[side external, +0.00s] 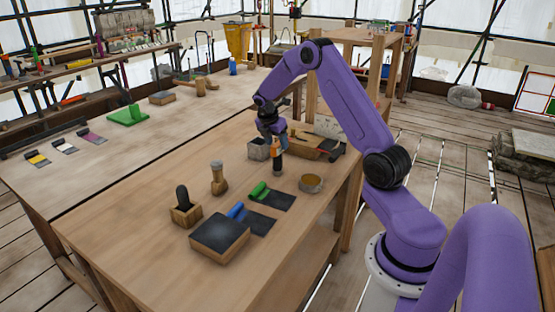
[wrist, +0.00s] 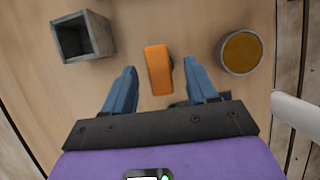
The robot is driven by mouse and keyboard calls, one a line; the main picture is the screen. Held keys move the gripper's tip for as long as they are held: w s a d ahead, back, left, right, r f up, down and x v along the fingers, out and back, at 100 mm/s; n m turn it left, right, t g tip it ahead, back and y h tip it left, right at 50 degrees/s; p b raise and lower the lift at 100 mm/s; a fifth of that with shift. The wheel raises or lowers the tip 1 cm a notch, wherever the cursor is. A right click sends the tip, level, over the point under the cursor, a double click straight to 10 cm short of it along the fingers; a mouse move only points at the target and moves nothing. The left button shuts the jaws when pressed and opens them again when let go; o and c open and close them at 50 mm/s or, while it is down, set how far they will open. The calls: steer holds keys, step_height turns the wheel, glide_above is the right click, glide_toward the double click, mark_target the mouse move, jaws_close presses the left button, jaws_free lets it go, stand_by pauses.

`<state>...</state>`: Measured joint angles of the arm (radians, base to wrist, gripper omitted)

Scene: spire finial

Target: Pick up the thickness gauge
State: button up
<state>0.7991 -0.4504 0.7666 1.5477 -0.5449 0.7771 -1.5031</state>
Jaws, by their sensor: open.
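An orange-topped upright object (side external: 276,145) with a dark lower part stands on the table, and I take it to be the thickness gauge. My gripper (side external: 272,132) is right above it, pointing down. In the wrist view the orange block (wrist: 158,70) lies between the two blue fingers of my gripper (wrist: 160,72). The fingers are open, with a gap showing on each side of the orange block. Its lower part is hidden in the wrist view.
A grey square box (wrist: 84,38) is close on the left and a round tin (wrist: 241,52) on the right. A green-handled tool (side external: 260,190), a wooden-handled tool (side external: 218,178) and a dark-topped block (side external: 219,237) are nearer the front.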

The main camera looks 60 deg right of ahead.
steer(key=shift+x, duration=1.2)
jaws_close()
steer(key=shift+r, duration=0.2)
